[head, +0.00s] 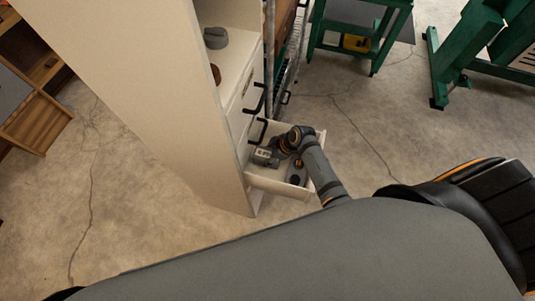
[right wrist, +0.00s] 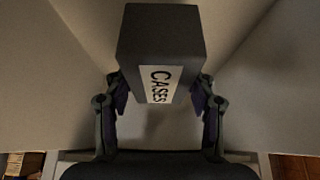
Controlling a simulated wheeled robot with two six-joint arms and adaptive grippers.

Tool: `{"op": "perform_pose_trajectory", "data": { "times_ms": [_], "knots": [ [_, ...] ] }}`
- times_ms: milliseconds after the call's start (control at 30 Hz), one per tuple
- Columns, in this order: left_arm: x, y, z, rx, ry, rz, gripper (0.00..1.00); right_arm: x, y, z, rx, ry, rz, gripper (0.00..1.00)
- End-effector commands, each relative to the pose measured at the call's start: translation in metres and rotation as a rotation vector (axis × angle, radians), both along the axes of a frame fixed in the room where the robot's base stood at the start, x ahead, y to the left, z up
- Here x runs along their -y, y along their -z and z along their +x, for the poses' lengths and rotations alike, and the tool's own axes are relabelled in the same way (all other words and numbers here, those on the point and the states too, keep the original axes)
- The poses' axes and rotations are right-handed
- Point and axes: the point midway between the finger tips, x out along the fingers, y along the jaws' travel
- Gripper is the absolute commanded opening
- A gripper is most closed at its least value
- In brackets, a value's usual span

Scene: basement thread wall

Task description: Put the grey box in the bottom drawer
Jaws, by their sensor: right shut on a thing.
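The grey box (right wrist: 160,35), dark and with a white label reading "CASES", sits between the two fingers of my right gripper (right wrist: 160,98) in the right wrist view. The fingers are shut on its sides. In the head view my right gripper (head: 265,156) is at the open bottom drawer (head: 275,186) of the pale cabinet, within the drawer's outline. Pale drawer walls rise on both sides of the box in the wrist view. I cannot tell whether the box touches the drawer floor. My left gripper is not in view.
The tall cabinet (head: 150,80) stands left of the drawer, with dark handles (head: 260,98) above it. A green workbench (head: 345,40) is behind. Concrete floor (head: 370,110) is free right of the drawer.

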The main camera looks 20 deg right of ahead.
Motion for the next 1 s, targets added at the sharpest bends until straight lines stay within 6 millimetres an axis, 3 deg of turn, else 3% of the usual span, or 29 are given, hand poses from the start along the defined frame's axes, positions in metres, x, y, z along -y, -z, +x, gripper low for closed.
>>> {"op": "perform_pose_trajectory", "data": {
  "times_ms": [133, 167, 300, 667, 833, 1000],
  "knots": [
    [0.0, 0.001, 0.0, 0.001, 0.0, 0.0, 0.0, 0.0, 0.001, 0.0, 0.0, 0.0, 0.0, 0.22],
    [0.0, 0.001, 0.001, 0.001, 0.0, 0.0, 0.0, 0.0, 0.002, 0.0, 0.0, 0.0, 0.0, 0.6],
    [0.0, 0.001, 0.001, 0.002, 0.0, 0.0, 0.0, 0.0, 0.002, 0.0, 0.0, 0.0, 0.0, 0.79],
    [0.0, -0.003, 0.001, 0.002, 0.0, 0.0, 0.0, 0.0, -0.004, 0.0, 0.0, 0.0, 0.0, 0.79],
    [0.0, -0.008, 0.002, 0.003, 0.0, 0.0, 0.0, 0.01, -0.029, -0.006, 0.002, 0.0, -0.003, 0.79],
    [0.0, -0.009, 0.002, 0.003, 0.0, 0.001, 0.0, 0.028, -0.068, -0.019, 0.003, -0.003, -0.005, 0.79]
  ]
}}
